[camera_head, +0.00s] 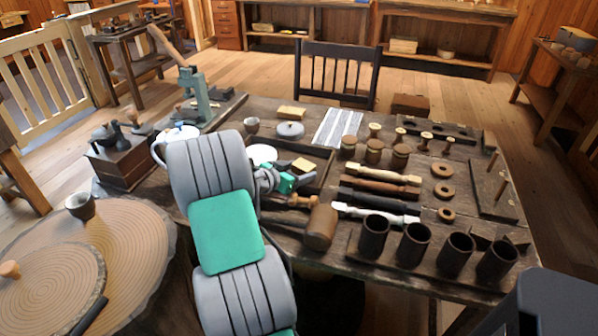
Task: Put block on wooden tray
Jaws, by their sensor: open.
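A dark wooden tray (327,166) with raised rims lies on the table, left of the middle. A small light wood block (303,165) shows over the tray's inside, close to my gripper; I cannot tell whether it rests on the tray floor. My gripper (295,179) is low over the tray's left part, its jaws open, just below the block in the picture. Whether a finger touches the block is unclear. My grey and green arm hides the tray's left side. Another light wood block (292,112) lies on the table behind the tray.
A grey lidded pot (290,130) and a small cup (251,125) stand behind the tray. A mallet (320,228) lies in front. Turned spindles (375,188), dark cups (414,244) and spools crowd the right. A chair (336,70) stands behind the table.

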